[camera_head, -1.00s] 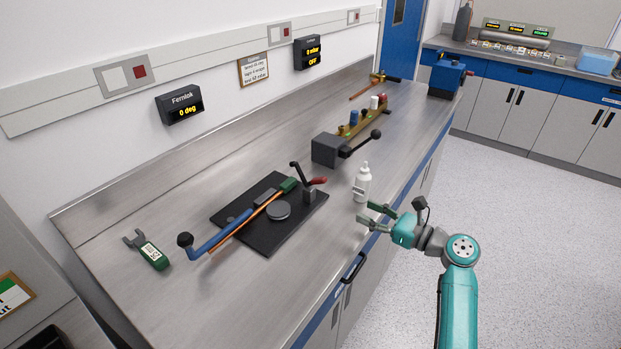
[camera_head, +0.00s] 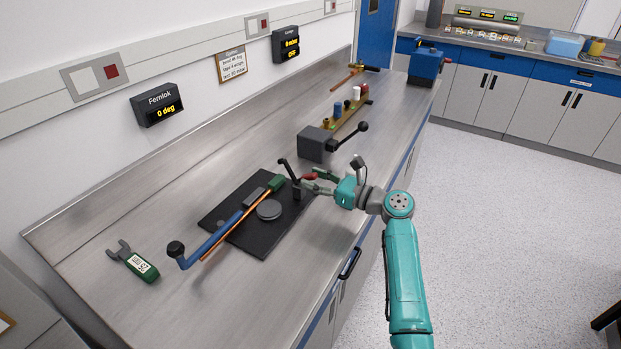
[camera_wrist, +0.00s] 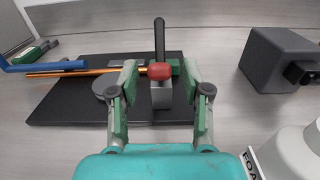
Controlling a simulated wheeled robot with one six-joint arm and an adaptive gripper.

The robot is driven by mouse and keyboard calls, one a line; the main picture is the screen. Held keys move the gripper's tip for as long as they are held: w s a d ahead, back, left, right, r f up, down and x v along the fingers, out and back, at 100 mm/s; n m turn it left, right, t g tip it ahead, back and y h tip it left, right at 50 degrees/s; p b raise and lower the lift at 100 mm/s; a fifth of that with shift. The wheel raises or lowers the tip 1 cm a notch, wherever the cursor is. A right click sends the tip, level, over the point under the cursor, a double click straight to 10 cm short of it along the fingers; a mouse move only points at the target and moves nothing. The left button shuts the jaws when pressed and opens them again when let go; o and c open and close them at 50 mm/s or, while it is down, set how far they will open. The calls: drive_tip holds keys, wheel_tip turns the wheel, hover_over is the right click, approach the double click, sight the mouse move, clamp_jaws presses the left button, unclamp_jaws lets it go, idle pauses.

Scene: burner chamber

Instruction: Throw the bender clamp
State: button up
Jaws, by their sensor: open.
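The bender is a black base plate (camera_head: 275,231) on the steel bench, with a blue-handled lever (camera_head: 212,240), a round grey former (camera_head: 269,210) and a copper tube (camera_head: 222,239). Its clamp (camera_head: 297,191) stands at the plate's right end, with a black lever and a red-tipped handle (camera_head: 309,177). In the wrist view the clamp's red tip (camera_wrist: 160,71) lies between my fingertips, with the black lever rising behind it. My gripper (camera_head: 317,182) is open, one finger on each side of the red tip. I cannot tell whether either finger touches it.
A grey block with a black ball-ended lever (camera_head: 316,143) stands beyond the clamp. A white bottle (camera_wrist: 300,150) is close at my gripper's lower right in the wrist view. The Fernlok display (camera_head: 158,104) reads 0 deg.

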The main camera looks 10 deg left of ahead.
drive_tip(key=shift+w+a, duration=0.2)
drive_tip(key=shift+a, duration=0.45)
clamp_jaws()
